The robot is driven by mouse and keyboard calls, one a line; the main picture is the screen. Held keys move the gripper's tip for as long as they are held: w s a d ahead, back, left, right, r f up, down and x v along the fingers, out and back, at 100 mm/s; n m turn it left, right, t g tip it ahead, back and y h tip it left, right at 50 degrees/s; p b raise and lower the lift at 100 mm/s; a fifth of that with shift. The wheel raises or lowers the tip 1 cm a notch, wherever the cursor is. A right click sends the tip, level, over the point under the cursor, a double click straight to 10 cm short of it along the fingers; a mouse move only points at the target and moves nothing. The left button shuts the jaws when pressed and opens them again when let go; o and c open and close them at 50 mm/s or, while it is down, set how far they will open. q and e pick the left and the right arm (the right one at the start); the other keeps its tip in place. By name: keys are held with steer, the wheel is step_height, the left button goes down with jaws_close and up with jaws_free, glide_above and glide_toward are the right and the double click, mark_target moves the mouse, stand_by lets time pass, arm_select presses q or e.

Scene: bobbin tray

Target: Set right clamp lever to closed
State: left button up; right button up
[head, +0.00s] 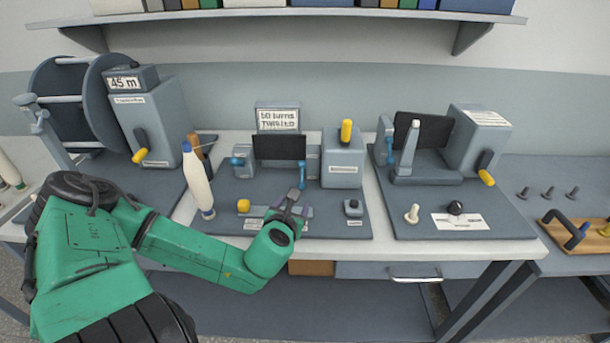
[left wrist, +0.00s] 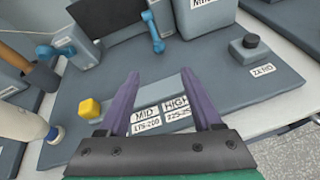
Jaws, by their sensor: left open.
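The middle station (head: 220,208) has a dark panel between two clamps with blue levers. The right clamp lever (head: 302,175) stands roughly upright at the right edge of the panel; it also shows in the left wrist view (left wrist: 154,32). The left clamp lever (head: 237,161) looks closer to horizontal. My left gripper (head: 290,198) is over the station's front part, in front of the right lever and apart from it. Its purple fingers (left wrist: 158,82) are spread and empty, above the MID and HIGH labels. My right gripper is not in view.
A yellow knob (head: 243,206) is left of my gripper. A grey box with a yellow handle (head: 346,130) and a small black button box (head: 353,207) are on the right. Another station (head: 400,225) lies further right.

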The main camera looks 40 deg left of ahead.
mark_target(301, 187)
arm_select(q)
steer(key=shift+w+a+f+b, duration=0.3)
steer(key=shift+w+b, duration=0.25)
steer(key=shift+b, duration=0.05)
steer(key=shift+r+b+x, duration=0.2)
steer(key=shift+b+x, duration=0.4)
steer(key=shift+x, duration=1.7)
steer(key=x, duration=0.6)
steer(key=shift+w+a, duration=0.1)
steer(key=shift+w, duration=0.2)
steer(key=shift+w+a+f, duration=0.1)
steer(key=shift+w, duration=0.2)
steer(key=c, duration=0.4)
jaws_close()
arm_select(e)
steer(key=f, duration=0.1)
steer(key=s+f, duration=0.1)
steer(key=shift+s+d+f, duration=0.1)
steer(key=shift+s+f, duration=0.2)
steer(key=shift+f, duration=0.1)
